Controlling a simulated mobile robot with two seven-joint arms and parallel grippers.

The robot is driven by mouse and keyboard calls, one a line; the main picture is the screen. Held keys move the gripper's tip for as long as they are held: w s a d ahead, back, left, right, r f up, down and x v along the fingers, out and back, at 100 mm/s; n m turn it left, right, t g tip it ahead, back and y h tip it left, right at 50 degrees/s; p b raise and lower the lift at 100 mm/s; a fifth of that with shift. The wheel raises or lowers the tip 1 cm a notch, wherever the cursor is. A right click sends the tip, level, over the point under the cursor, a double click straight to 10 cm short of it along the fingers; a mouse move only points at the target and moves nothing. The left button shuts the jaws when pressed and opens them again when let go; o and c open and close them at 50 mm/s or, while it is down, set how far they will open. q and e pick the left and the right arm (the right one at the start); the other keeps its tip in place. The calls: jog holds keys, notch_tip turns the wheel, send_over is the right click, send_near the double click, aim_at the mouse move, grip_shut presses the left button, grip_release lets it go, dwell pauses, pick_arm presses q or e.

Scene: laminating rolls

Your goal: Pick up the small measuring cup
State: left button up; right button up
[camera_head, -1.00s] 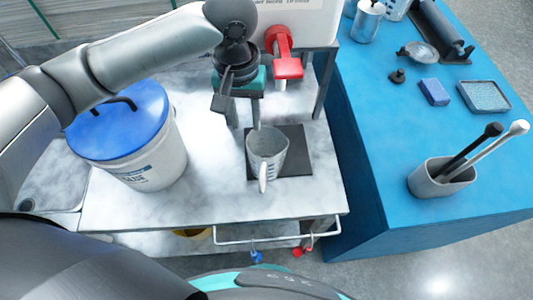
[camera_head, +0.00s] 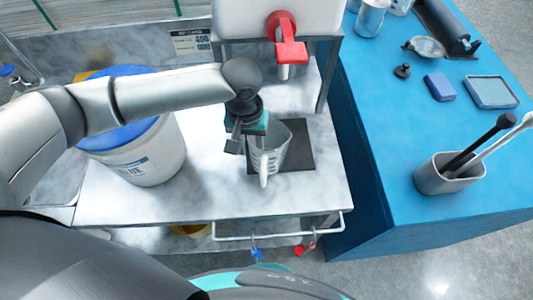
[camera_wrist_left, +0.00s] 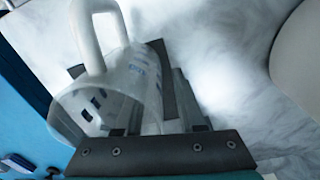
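The small measuring cup (camera_head: 272,152) is a clear grey beaker with a white handle towards me. It stands upright on a dark square mat (camera_head: 301,156) on the marble-topped cart. My left gripper (camera_head: 249,150) has come down at the cup's left side, its fingers apart and pointing down. In the left wrist view, the cup (camera_wrist_left: 128,82) fills the space just beyond the gripper. One striped finger stands outside its wall; the other finger is largely hidden at the rim, so contact is unclear. My right gripper is out of view.
A white bucket with a blue lid (camera_head: 150,158) stands left, under my left arm. A white tank with a red tap (camera_head: 287,40) is behind the cup. The blue table (camera_head: 375,160) at right bears a grey holder (camera_head: 440,175) with two handled tools. Marble in front is clear.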

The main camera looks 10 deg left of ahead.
pick_arm(q)
grip_shut()
dwell(1.4)
